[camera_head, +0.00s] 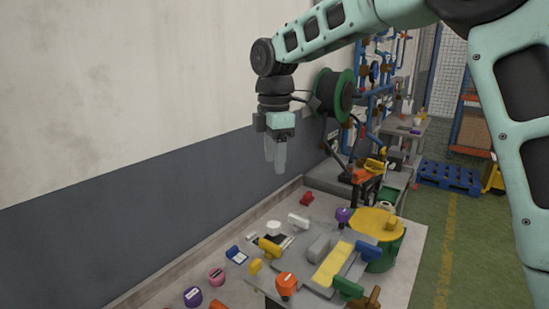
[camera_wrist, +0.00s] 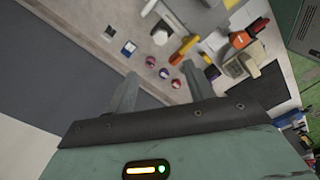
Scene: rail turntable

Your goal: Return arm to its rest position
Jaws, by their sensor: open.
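My arm reaches in from the upper right in the head view and bends down at the wrist. My gripper (camera_head: 275,158) hangs in the air in front of the wall, above and behind the cluttered bench, pointing down. Its two pale fingers are apart with nothing between them. In the wrist view the open gripper (camera_wrist: 158,92) shows its fingers spread over the bench top far below, touching nothing.
The bench (camera_head: 408,270) carries a grey fixture plate with colored handles, a yellow-topped green drum (camera_head: 378,222) and several small round pieces. A green cable reel (camera_head: 334,95) stands behind my gripper. A blue pallet (camera_head: 449,177) lies on the green floor at right.

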